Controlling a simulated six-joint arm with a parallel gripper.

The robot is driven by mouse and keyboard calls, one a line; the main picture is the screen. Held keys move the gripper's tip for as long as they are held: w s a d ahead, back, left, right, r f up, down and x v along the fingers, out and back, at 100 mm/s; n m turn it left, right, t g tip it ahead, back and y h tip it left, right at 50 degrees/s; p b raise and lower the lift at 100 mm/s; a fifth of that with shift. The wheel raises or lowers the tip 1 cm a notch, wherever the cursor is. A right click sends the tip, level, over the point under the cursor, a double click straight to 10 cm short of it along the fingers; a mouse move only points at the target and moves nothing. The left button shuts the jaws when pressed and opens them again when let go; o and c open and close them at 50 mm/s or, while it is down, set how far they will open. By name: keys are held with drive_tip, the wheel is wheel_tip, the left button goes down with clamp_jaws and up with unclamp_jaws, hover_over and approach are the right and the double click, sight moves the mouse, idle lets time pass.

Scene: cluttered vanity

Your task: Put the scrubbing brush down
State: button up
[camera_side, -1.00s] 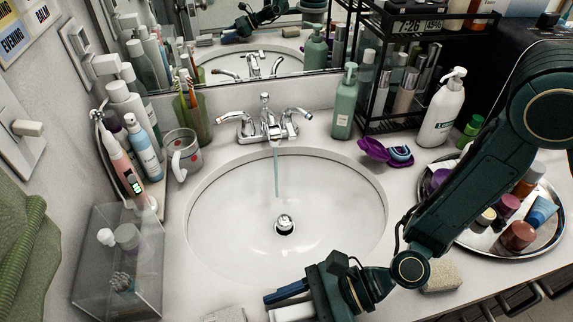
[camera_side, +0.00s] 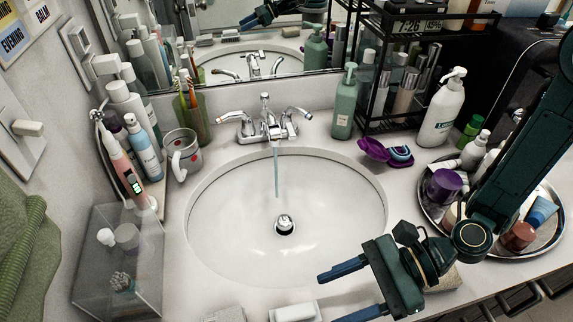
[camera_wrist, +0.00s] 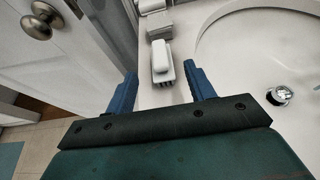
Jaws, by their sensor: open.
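The scrubbing brush (camera_wrist: 162,60) has a white back and lies on the counter beside the sink. In the side view the brush (camera_side: 293,312) is at the bottom edge, partly cut off by the frame. My gripper (camera_side: 335,298) is open and empty, to the right of the brush and apart from it. In the wrist view my gripper's two blue fingers (camera_wrist: 163,90) are spread wide, with the brush beyond the gap between them.
The sink (camera_side: 240,240) has its tap running. A pale block (camera_side: 225,314) lies left of the brush. A round tray (camera_side: 545,248) of bottles stands at right, under my arm. A clear box (camera_side: 120,265) stands at left, and a mug (camera_side: 181,155) behind it.

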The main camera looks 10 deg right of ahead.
drive_tip(key=shift+v, duration=1.25)
drive_tip(key=shift+w+d+r+n, duration=0.1)
drive_tip(key=shift+d+r+n, duration=0.05)
drive_tip(key=shift+r+n, duration=0.3)
drive_tip(key=w+d+r+n+t+h, duration=0.1)
drive_tip(key=d+r+n+h, duration=0.35)
drive_tip(key=d+n, duration=0.3)
drive_tip(key=w+d+r+n+t+h, duration=0.2)
drive_tip(key=d+r+n+h, duration=0.1)
drive_tip(key=d+r+n, duration=0.5)
drive_tip(key=s+d+r+t+h, duration=0.1)
drive_tip(key=s+d+r+h, duration=0.2)
drive_tip(key=d, duration=0.6)
drive_tip(key=s+d+r+n+t+h, duration=0.1)
drive_tip(key=s+d+r+h, duration=0.2)
drive_tip(key=d, duration=0.6)
drive_tip(key=s+r, duration=0.1)
drive_tip(key=s, duration=0.1)
drive_tip(key=shift+s+d+r+n+t, duration=0.15)
drive_tip(key=shift+s+d+n+t, duration=0.05)
drive_tip(key=shift+s+n+t, duration=0.1)
